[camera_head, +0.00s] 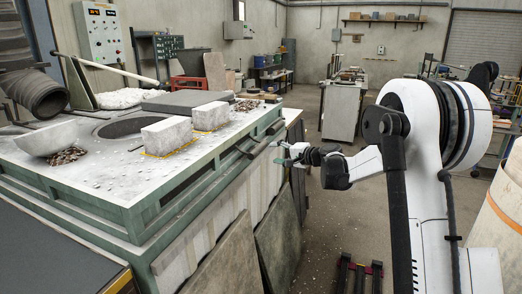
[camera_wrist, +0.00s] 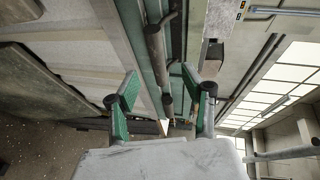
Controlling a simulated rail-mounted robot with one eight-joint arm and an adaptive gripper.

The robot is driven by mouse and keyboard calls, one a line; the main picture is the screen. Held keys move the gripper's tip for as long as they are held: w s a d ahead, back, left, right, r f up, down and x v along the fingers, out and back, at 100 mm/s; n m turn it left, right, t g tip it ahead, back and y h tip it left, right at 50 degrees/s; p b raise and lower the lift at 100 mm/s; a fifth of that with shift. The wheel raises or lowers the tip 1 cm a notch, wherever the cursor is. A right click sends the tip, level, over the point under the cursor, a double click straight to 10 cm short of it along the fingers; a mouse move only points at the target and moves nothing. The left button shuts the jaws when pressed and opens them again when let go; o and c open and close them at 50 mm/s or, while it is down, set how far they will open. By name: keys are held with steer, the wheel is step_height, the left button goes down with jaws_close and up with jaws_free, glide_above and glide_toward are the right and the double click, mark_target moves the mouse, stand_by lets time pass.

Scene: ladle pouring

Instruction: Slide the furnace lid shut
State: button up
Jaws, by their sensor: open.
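The furnace (camera_head: 85,175) is a green-framed block with a pale, dusty top at the left of the head view. A dark round opening (camera_head: 122,127) shows in its top. A dark flat slab (camera_head: 183,102), which looks like the lid, lies behind and right of the opening, leaving it largely uncovered. A dark bar handle (camera_head: 262,141) sticks out along the furnace's right edge. My gripper (camera_head: 283,153) is open beside this bar. In the wrist view, the bar (camera_wrist: 155,48) runs between the green fingers of my gripper (camera_wrist: 161,75); I cannot tell whether they touch it.
Two pale blocks (camera_head: 167,136) stand on the furnace top, with a grey bowl (camera_head: 48,138) at the left. Grey boards (camera_head: 278,235) lean against the furnace below my gripper. Open floor (camera_head: 335,215) lies right of the furnace.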

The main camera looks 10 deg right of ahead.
mark_target(260, 150)
steer(key=shift+m+t, duration=0.4)
steer(key=x, duration=0.5)
steer(key=d+f+x, duration=0.1)
steer(key=x, duration=0.3)
steer(key=w+d+x, duration=0.1)
steer(key=x, duration=0.4)
steer(key=shift+w+f, duration=0.2)
steer(key=shift+w, duration=0.2)
jaws_close()
